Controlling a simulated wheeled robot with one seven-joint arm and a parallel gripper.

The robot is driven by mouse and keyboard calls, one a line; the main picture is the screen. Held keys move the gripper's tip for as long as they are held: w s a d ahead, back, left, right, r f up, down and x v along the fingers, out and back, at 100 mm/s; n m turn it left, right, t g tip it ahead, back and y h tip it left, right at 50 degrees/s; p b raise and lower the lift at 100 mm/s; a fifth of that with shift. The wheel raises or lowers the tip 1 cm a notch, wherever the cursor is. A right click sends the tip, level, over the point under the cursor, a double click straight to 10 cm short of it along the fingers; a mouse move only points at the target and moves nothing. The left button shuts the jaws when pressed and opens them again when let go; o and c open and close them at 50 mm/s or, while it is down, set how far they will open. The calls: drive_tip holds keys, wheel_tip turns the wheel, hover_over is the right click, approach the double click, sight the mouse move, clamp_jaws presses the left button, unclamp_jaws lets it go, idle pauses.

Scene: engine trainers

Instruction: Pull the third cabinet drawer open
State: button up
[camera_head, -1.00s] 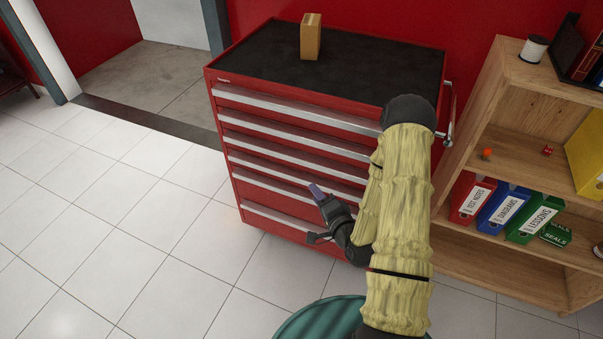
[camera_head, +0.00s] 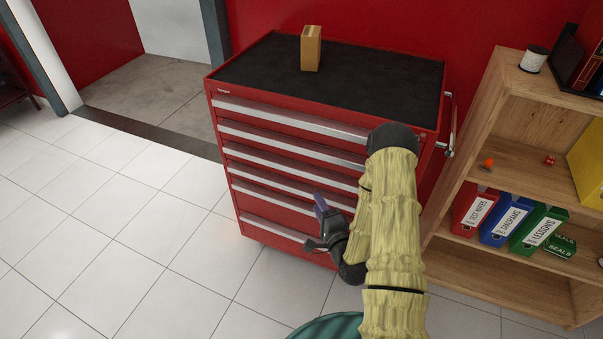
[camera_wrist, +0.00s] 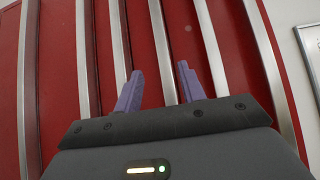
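The red tool cabinet (camera_head: 330,112) stands against the wall with several drawers, each with a long silver handle strip. The third drawer handle (camera_head: 280,164) from the top looks closed, flush with the others; my arm hides its right end. My gripper (camera_head: 322,206) is in front of the cabinet's lower right part. In the wrist view, my gripper (camera_wrist: 157,70) is open and empty, its two purple fingers pointing at the drawer fronts. One handle strip (camera_wrist: 162,55), third from the right there, runs between the fingers in the picture. The fingers appear apart from it.
A small brown box (camera_head: 311,50) stands on the cabinet's black top. A wooden shelf (camera_head: 475,150) with binders is close at the right. A dark green round object (camera_head: 330,327) is at the bottom edge. Tiled floor (camera_head: 130,220) at the left is clear.

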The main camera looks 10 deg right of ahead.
sight(302, 175)
drive_tip(key=w, duration=0.4)
drive_tip(key=w+a, duration=0.1)
drive_tip(key=w, duration=0.4)
drive_tip(key=w+a, duration=0.1)
drive_tip(key=w, duration=0.3)
drive_tip(key=shift+w, duration=0.4)
drive_tip(key=shift+c, duration=0.2)
drive_tip(key=shift+s, duration=0.1)
clamp_jaws()
